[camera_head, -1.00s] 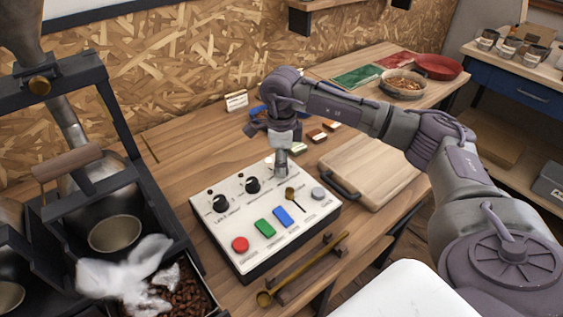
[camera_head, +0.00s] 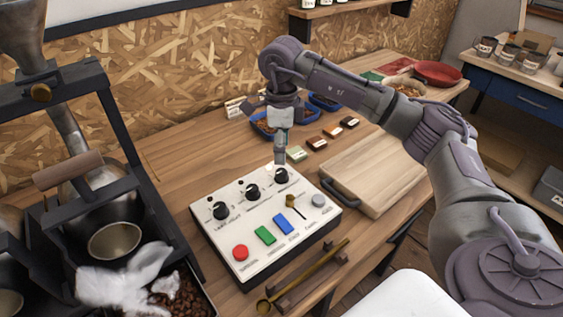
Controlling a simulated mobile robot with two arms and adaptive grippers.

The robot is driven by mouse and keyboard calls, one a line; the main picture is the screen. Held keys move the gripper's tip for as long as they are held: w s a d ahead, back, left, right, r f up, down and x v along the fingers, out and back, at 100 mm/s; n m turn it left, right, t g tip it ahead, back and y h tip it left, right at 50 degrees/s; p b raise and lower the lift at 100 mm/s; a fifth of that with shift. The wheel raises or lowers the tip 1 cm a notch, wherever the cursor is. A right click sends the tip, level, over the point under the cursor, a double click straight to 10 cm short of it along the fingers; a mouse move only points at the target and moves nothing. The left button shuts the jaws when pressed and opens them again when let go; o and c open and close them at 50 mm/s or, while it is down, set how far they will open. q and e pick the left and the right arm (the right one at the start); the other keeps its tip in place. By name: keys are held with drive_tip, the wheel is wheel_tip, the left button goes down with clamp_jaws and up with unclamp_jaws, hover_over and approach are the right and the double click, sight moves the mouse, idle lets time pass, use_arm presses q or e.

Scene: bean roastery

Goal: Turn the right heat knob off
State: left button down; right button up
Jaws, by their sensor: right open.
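A white control box (camera_head: 218,237) sits on the wooden table with a row of three black knobs along its back. The right knob (camera_head: 282,175) is at the back right of the row, left of it are the middle knob (camera_head: 252,192) and the left knob (camera_head: 220,210). My right gripper (camera_head: 280,161) is open and points down just above the right knob; whether it touches the knob I cannot tell. Its fingers look narrow from this side. My left gripper is out of view.
Red, green and blue buttons (camera_head: 283,224), a small brass lever (camera_head: 291,202) and a grey button (camera_head: 318,200) are on the box's front. A cutting board (camera_head: 375,175) lies right of it. The roaster (camera_head: 70,170) stands left. Blue bowls (camera_head: 324,103) are behind.

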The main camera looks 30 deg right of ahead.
drive_tip(key=shift+r, duration=2.3)
